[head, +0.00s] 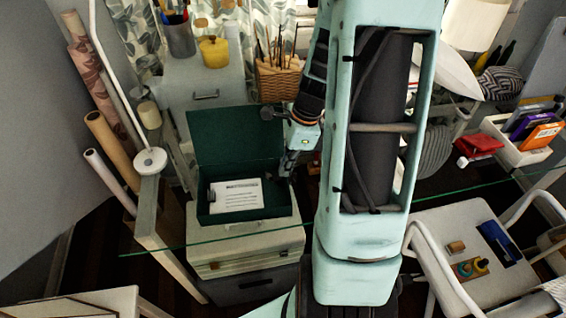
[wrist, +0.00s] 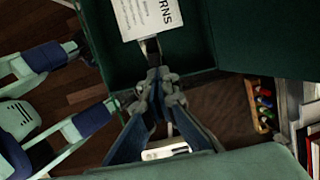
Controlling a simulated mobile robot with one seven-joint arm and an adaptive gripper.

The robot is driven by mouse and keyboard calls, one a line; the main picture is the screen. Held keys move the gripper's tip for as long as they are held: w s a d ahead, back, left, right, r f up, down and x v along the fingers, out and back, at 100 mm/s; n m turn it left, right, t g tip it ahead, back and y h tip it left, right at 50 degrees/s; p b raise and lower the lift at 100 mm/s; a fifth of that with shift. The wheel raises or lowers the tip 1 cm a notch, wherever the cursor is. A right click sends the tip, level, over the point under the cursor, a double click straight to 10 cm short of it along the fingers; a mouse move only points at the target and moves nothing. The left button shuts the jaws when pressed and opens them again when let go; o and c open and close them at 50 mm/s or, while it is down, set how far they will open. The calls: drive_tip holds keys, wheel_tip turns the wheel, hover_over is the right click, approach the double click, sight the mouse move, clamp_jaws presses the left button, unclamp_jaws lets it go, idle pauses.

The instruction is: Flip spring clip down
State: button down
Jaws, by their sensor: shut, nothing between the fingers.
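An open dark green box (head: 245,150) stands with its lid raised at the back. A white printed card (head: 236,195) lies inside it, also seen in the wrist view (wrist: 148,18). A small dark metal piece, seemingly the spring clip (wrist: 151,46), is at the card's near edge in the wrist view; whether it is up or down is unclear. My gripper (head: 284,174) is at the box's right side in the head view. In the wrist view my gripper (wrist: 158,76) is shut and empty, its tips close to the clip; I cannot tell whether they touch.
The box sits on a pale case (head: 245,246). A glass edge (head: 300,222) crosses in front of it. A wicker basket (head: 281,82) and a yellow pot (head: 214,52) stand behind. A white chair (head: 436,262) is at right.

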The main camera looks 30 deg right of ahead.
sight(272, 176)
drive_tip(key=shift+w+a+g+h+p, duration=0.15)
drive_tip(key=shift+a+g+h+p, duration=0.15)
drive_tip(key=shift+a+h+p, duration=0.4)
drive_tip(key=shift+w+a+g+h+p, duration=0.15)
drive_tip(key=shift+a+g+h+p, duration=0.2)
drive_tip(key=shift+h+p, duration=0.5)
drive_tip(key=shift+w+a+f, duration=0.3)
drive_tip(key=shift+a+f, duration=0.1)
drive_tip(key=shift+a, duration=0.3)
drive_tip(key=shift+r, duration=0.1)
drive_tip(key=shift+r+p, duration=0.75)
drive_tip(key=shift+p, duration=0.1)
